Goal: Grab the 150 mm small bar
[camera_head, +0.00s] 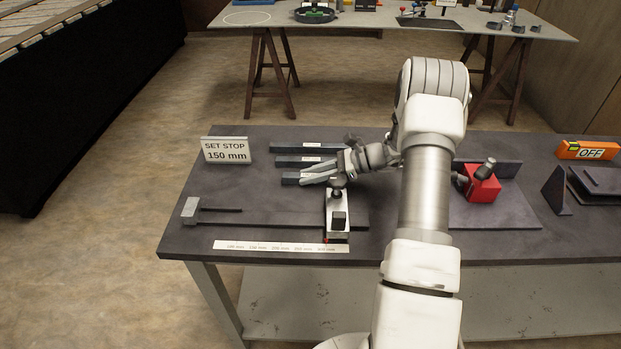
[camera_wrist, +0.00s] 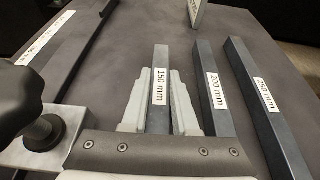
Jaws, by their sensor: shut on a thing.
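The 150 mm bar (camera_wrist: 160,62) is a dark square bar with a white label, lying flat on the table. In the head view it is the nearest of three parallel bars (camera_head: 288,179), partly covered by my fingers. My gripper (camera_wrist: 161,88) is shut on it, one pale finger along each long side, with the label between the fingertips. In the head view my gripper (camera_head: 312,178) reaches in from the right, low over the table. The bar's near end runs back toward the palm.
The 200 mm bar (camera_wrist: 211,85) lies close beside my right finger, with the 250 mm bar (camera_wrist: 262,100) beyond it. A stop block with a black knob (camera_head: 338,220) stands close in front of my gripper. A sign reading "SET STOP 150 mm" (camera_head: 226,150) stands at the left.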

